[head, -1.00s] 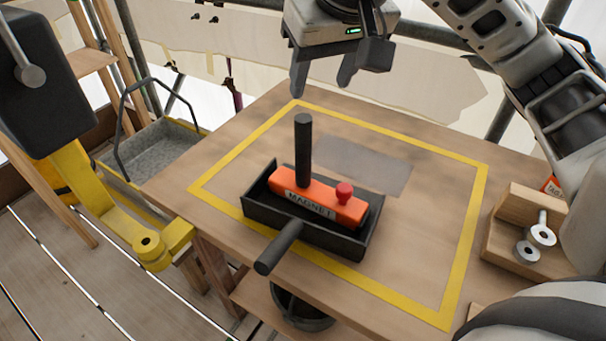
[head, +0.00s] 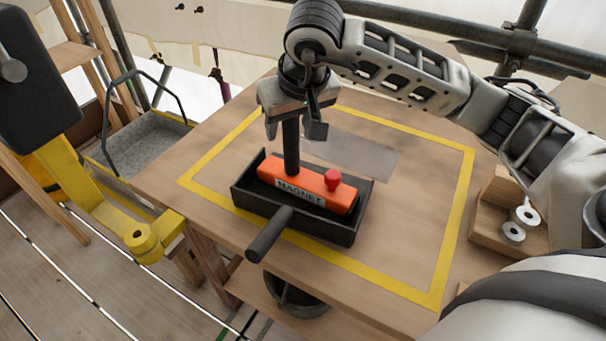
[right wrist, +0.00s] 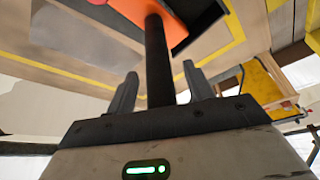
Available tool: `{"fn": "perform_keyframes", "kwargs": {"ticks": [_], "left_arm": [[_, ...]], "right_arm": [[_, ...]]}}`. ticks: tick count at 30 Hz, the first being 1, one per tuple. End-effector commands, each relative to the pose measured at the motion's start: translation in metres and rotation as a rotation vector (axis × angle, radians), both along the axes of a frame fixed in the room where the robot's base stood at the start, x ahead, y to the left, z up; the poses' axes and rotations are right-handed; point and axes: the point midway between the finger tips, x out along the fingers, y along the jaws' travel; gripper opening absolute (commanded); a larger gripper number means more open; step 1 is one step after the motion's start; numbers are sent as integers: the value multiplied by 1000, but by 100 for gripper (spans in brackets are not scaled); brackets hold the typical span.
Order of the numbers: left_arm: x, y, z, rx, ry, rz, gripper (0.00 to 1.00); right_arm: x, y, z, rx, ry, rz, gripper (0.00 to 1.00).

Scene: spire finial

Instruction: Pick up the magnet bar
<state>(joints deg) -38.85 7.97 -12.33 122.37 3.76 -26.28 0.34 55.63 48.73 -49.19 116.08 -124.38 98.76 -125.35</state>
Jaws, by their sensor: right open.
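The magnet bar (head: 305,183) is an orange block labelled MAGNET with a red knob and an upright black post handle (head: 291,150). It lies in a black tray (head: 330,226) with a front handle, on the wooden table. My right gripper (head: 295,132) is over the bar, open, with its fingers on either side of the post. In the right wrist view the post (right wrist: 158,60) stands between the two fingers, with gaps visible beside it; the orange bar (right wrist: 145,12) is beyond. My left gripper is not in view.
A yellow border (head: 455,220) marks the tabletop, with a grey patch (head: 350,155) behind the tray. A wooden holder with metal rollers (head: 513,232) stands at the right.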

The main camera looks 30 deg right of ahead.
Motion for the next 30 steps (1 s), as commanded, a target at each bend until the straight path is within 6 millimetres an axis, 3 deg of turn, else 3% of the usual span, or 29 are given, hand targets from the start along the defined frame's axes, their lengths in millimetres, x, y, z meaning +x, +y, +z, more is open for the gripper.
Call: {"fn": "perform_keyframes", "kwargs": {"ticks": [8,12,14,30], "left_arm": [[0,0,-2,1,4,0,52],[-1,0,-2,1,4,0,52],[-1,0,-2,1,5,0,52],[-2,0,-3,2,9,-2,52]], "right_arm": [[1,0,-4,0,1,0,52],[1,0,-3,0,0,0,13],[1,0,-3,0,0,0,0],[2,0,9,1,-5,-1,0]]}}
